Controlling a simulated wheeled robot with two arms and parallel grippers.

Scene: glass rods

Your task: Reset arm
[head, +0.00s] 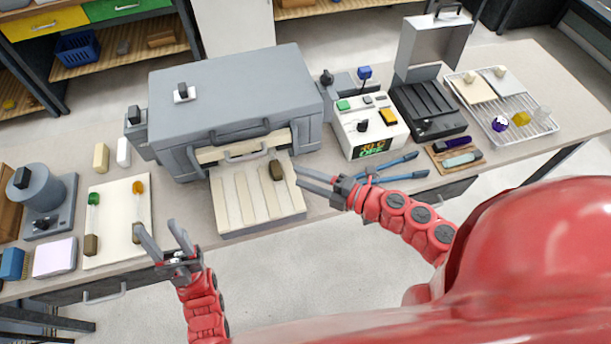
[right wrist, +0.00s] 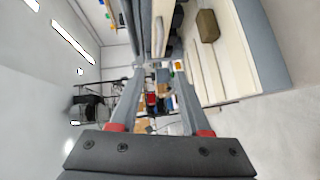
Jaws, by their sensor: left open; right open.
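My left gripper (head: 165,240) is open and empty at the table's front edge, in front of a cream board (head: 115,248). Two rods, one green-tipped (head: 93,199) and one orange-tipped (head: 138,189), are on that board. My right gripper (head: 318,182) is open and empty at the right side of a slatted cream tray (head: 240,218), near a dark brown block (head: 276,170) on the tray. In the right wrist view the open fingers (right wrist: 158,75) have nothing between them, and the brown block (right wrist: 207,26) is to their right.
A grey furnace-like box (head: 235,95) stands behind the slatted tray. A white control unit (head: 370,130), blue-handled tongs (head: 390,166), a black open case (head: 428,108) and a wire rack (head: 540,130) are to the right. A grey round device (head: 42,190) stands at left.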

